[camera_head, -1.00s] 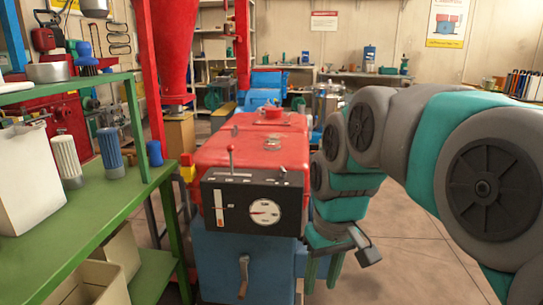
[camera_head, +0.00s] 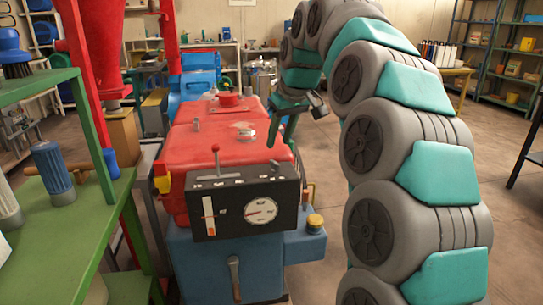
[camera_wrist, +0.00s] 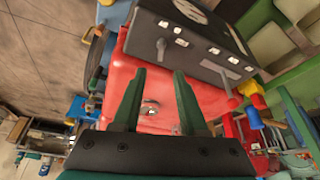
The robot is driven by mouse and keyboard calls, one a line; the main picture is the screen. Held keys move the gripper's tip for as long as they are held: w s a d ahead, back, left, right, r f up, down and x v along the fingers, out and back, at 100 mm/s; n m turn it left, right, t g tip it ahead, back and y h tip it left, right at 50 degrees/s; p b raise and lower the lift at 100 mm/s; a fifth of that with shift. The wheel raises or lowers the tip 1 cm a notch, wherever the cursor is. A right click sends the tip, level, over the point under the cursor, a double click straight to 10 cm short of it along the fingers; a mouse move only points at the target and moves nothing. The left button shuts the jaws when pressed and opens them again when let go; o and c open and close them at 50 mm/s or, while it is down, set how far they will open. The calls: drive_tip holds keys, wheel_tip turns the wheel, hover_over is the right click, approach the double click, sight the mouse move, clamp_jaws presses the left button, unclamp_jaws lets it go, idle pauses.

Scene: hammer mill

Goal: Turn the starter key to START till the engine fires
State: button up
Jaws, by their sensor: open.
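The black control panel (camera_head: 230,222) stands on the engine, with a round white dial (camera_head: 261,211) and a red lever (camera_head: 215,158) on it. A small grey part that looks like the starter key (camera_head: 274,165) sits on the panel's top near its right end. It also shows in the wrist view as a grey key shape (camera_wrist: 161,48) beside white labels. My gripper (camera_head: 281,138) is open and empty above the red hood, behind the panel's right end. In the wrist view, my gripper (camera_wrist: 160,72) has its fingers apart, with the key ahead of them. I cannot read the key's position.
The red hood (camera_head: 205,150) lies just behind the panel. A blue block with a yellow-topped cap (camera_head: 315,222) is right of the panel, and a grey handle (camera_head: 235,278) is below it. A green shelf (camera_head: 75,225) stands at left. The floor at right is open.

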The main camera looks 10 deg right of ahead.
sight(273, 161)
drive_tip(key=x, duration=0.7)
drive_tip(key=shift+f+p, duration=0.15)
drive_tip(key=shift+p, duration=0.15)
drive_tip(key=shift+c, duration=0.2)
clamp_jaws()
